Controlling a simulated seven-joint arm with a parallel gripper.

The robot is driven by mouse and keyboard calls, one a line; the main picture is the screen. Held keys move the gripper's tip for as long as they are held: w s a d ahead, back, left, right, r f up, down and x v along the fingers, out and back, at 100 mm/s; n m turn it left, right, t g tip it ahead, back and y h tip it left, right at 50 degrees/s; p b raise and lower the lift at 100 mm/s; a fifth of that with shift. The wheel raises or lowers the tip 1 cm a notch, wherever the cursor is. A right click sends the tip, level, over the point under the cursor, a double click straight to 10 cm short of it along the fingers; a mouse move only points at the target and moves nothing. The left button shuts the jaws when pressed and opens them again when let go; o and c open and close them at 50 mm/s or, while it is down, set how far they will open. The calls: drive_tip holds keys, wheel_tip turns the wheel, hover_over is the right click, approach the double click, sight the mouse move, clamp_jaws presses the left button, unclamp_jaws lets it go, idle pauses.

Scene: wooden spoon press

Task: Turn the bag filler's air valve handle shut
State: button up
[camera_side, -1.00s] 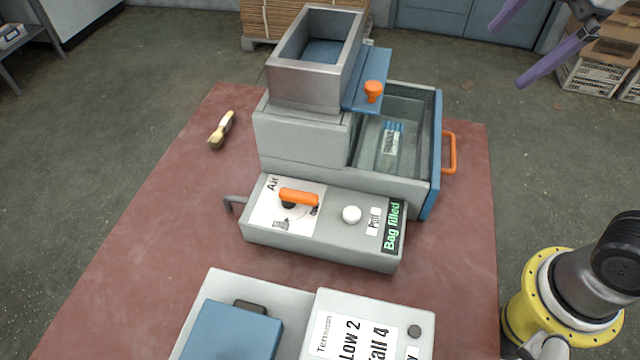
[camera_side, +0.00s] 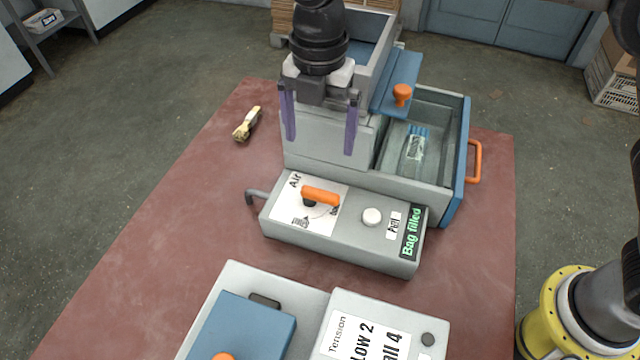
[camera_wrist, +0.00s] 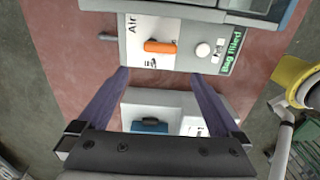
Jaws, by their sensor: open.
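The orange air valve handle (camera_side: 321,196) sits on top of the grey bag filler box (camera_side: 350,248), on a white panel marked "Air". It lies nearly crosswise, along the box's length, and shows in the wrist view (camera_wrist: 160,46) beyond the fingertips. My gripper (camera_side: 320,148) points down with its two purple fingers apart and empty. In the side view it hangs above and behind the handle, in front of the grey hopper. In the wrist view the open fingers (camera_wrist: 158,72) appear either side of the handle in the picture, not touching it.
A white knob (camera_side: 372,216) and a lit "Bag filled" sign (camera_side: 411,232) share the box. Behind stands a grey drawer unit (camera_side: 330,145) with an orange-knobbed blue slide (camera_side: 398,85). A blue-lidded box (camera_side: 240,335) stands in front.

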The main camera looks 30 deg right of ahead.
sight(320, 192)
wheel_tip(320, 192, down, 13)
drive_tip(key=shift+f, duration=0.2)
idle(0.3)
drive_tip(key=c, duration=1)
